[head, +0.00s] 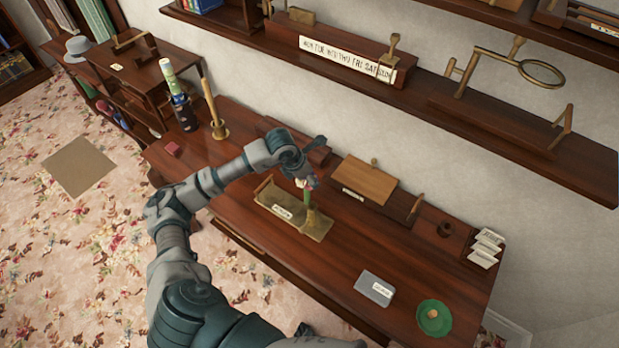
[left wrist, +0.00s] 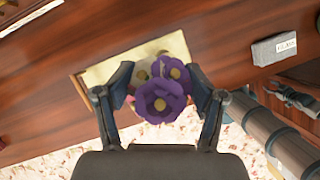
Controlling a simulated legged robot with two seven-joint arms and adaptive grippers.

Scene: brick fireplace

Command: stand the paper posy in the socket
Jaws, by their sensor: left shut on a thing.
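The paper posy has purple flowers (left wrist: 158,100) with yellow centres between my left fingers in the left wrist view. Its green stem (head: 307,197) points down in the head view, looking about upright. My left gripper (head: 306,182) is shut on the posy, above the labelled brass tray (head: 268,208) on the desk. A small brass upright piece (head: 318,217), perhaps the socket, is at the tray's right part, just below the stem. I cannot tell whether the stem is inside it. My right gripper (left wrist: 288,97) shows small at the right of the left wrist view; its jaws are unclear.
A wall shelf (head: 500,125) runs above.

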